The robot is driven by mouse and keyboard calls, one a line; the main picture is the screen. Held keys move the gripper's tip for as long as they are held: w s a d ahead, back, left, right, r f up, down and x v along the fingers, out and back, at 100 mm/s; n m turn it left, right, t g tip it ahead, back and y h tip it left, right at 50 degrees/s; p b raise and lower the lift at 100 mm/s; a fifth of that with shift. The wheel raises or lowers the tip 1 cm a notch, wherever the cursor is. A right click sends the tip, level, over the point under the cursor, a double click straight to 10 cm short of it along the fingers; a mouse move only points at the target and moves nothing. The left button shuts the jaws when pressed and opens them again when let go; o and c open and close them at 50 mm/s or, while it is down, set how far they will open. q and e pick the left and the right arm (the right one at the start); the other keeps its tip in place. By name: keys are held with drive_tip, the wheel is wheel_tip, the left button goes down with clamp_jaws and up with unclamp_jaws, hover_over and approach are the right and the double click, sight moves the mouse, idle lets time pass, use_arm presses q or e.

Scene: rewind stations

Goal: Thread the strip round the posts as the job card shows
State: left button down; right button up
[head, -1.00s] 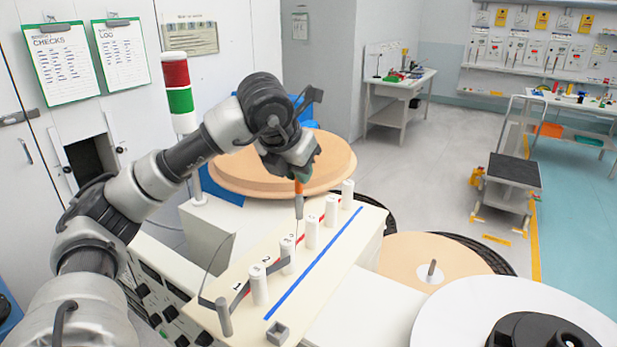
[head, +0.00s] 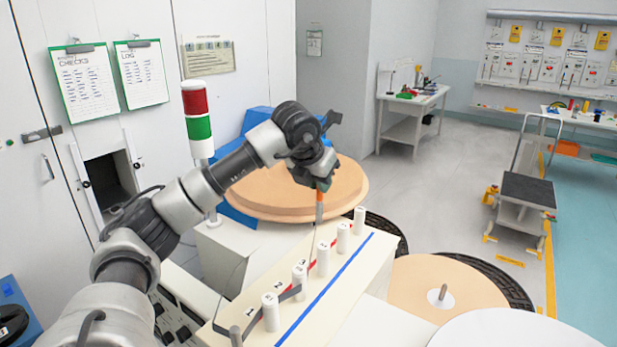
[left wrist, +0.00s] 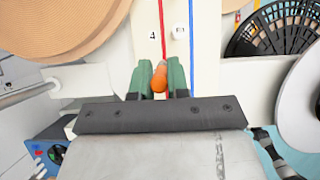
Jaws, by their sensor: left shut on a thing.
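Several white posts stand in a row on the cream board; post 1 (head: 270,312) is nearest and the fifth (head: 359,220) farthest. A dark grey strip (head: 288,295) runs from a short grey post (head: 236,336) past the left of post 1 and on to post 2 (head: 299,284); its exact path there is hard to make out. My left gripper (head: 321,184) is shut on an orange-topped handle with a grey lower part (head: 319,207), above and behind post 3 (head: 322,260). In the left wrist view the orange end (left wrist: 160,78) sits between green fingers. My right gripper is out of view.
Red and blue lines (head: 325,289) run along the board. A large tan disc (head: 250,205) lies behind it, another (head: 440,285) to its right. A red-green signal light (head: 198,125) stands at the left. A card with small pictures (head: 208,59) hangs on the wall.

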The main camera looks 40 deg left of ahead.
use_arm(q)
drive_tip(key=s+d+r, duration=0.1)
drive_tip(key=s+d, duration=0.2)
drive_tip(key=d, duration=1.5)
drive_tip(key=s+d+r+b, duration=0.1)
drive_tip(key=s+d, duration=0.2)
drive_tip(key=d, duration=1.5)
drive_tip(key=s+d+r+b, duration=0.1)
drive_tip(key=s+d, duration=0.3)
drive_tip(key=d, duration=1.4)
drive_tip(key=shift+d, duration=0.3)
drive_tip(key=shift+f, duration=0.15)
drive_tip(key=shift+f+b, duration=2)
drive_tip(key=shift+b, duration=0.6)
drive_tip(key=c, duration=1)
unclamp_jaws()
drive_tip(key=shift+c, duration=0.2)
